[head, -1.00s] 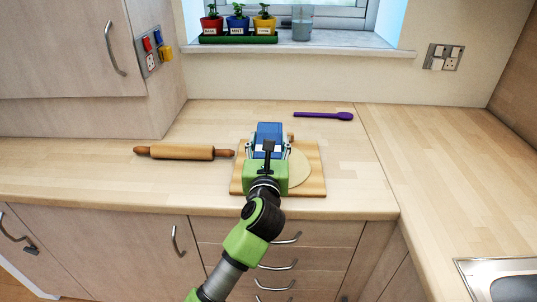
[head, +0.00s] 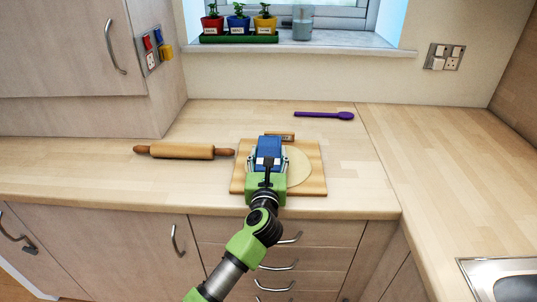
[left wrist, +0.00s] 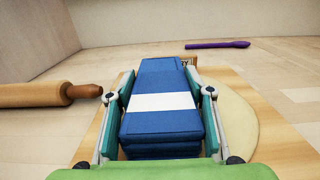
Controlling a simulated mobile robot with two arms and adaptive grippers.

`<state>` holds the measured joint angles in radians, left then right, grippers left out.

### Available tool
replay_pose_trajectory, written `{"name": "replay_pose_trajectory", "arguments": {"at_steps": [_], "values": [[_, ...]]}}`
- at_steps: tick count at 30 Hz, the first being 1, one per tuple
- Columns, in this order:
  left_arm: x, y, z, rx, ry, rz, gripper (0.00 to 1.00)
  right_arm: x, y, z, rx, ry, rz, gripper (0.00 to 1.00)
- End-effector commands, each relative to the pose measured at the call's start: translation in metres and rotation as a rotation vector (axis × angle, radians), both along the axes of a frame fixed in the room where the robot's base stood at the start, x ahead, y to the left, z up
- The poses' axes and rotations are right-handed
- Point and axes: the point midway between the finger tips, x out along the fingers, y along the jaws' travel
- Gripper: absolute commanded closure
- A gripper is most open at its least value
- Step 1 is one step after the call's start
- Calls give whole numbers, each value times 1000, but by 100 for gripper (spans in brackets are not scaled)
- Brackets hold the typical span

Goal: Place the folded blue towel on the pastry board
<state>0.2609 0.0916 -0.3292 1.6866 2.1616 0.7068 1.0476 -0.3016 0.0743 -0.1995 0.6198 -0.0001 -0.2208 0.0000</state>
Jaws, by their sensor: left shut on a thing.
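My left gripper (head: 267,160) is shut on the folded blue towel (head: 268,146), with its fingers along the towel's two sides. In the left wrist view the towel (left wrist: 162,125) is a thick folded stack with a white band across its top. My gripper also shows there (left wrist: 160,88). The towel is over the wooden pastry board (head: 314,185), left of its middle, beside and partly over a round of pale dough (head: 299,168). I cannot tell whether the towel touches the board, as its underside is hidden. My right gripper is not in view.
A rolling pin (head: 182,151) lies just left of the board. A small labelled wooden block (head: 286,136) is at the board's back edge. A purple spoon (head: 325,115) lies behind. Potted plants (head: 237,22) stand on the windowsill. The counter to the right is clear.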

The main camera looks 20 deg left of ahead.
Motion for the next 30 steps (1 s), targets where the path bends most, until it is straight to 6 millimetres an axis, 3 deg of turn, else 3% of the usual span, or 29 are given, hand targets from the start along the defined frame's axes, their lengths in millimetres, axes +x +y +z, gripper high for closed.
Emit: {"name": "replay_pose_trajectory", "arguments": {"at_steps": [1, 2, 3, 15, 20, 30], "values": [[0, 0, -1, 0, 1, 0, 44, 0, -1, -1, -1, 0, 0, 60], [0, 0, -1, 0, 1, 0, 36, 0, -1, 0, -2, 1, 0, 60], [0, 0, -1, 0, 1, 0, 35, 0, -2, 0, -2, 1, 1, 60], [-2, -1, 3, 1, 1, -1, 35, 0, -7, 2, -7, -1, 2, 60], [-26, -8, 0, -3, 2, -2, 35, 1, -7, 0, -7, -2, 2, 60], [-94, -27, 0, -3, 3, 0, 35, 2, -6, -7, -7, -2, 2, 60]]}}
